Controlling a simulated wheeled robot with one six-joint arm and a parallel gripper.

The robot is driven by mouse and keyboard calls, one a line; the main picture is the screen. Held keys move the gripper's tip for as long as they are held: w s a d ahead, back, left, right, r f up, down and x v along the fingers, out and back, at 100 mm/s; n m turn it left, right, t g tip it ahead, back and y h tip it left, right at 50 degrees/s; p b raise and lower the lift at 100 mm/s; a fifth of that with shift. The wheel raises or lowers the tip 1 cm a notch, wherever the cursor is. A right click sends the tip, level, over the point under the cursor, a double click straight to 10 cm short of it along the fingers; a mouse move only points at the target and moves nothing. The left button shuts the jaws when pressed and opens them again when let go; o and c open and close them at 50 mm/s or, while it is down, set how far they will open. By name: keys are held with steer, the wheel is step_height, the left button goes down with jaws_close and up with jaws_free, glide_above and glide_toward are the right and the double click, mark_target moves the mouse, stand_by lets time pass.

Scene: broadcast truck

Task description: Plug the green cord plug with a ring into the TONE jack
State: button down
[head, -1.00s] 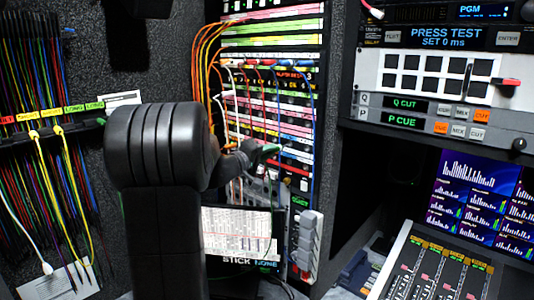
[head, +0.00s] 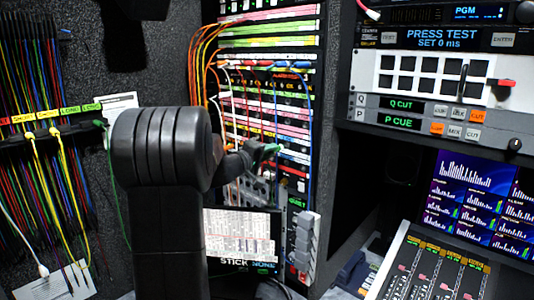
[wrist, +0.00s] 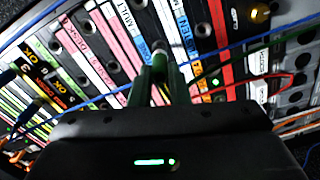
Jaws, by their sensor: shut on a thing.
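My gripper (wrist: 160,84) is in front of the patch panel and shut on the green plug (wrist: 159,66), which sits between its fingertips in the wrist view. In the head view my gripper (head: 268,151) is at the panel's lower middle, partly behind my arm. A dark green cord (wrist: 245,49) runs off to the right in the wrist view. The plug's front end is close to the panel's jack strips (head: 270,103); I cannot tell whether it touches a jack. Its ring is not clear.
Orange cords (head: 197,62) and a blue cord (head: 312,120) hang across the panel. A blue cord (wrist: 225,52) also crosses close to my gripper. A rack of hanging cords (head: 45,135) is at the left. A screen (head: 240,237) stands below the panel.

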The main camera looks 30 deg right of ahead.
steer(key=shift+x, duration=1.1)
steer(key=c, duration=1.3)
jaws_free()
steer(key=b+v, duration=0.2)
steer(key=v, duration=1.2)
steer(key=shift+w+d, duration=0.1)
steer(key=shift+d, duration=0.05)
steer(key=p+x, duration=0.2)
steer(key=x, duration=1.1)
steer(key=shift+d, duration=0.3)
steer(key=shift+a, duration=0.3)
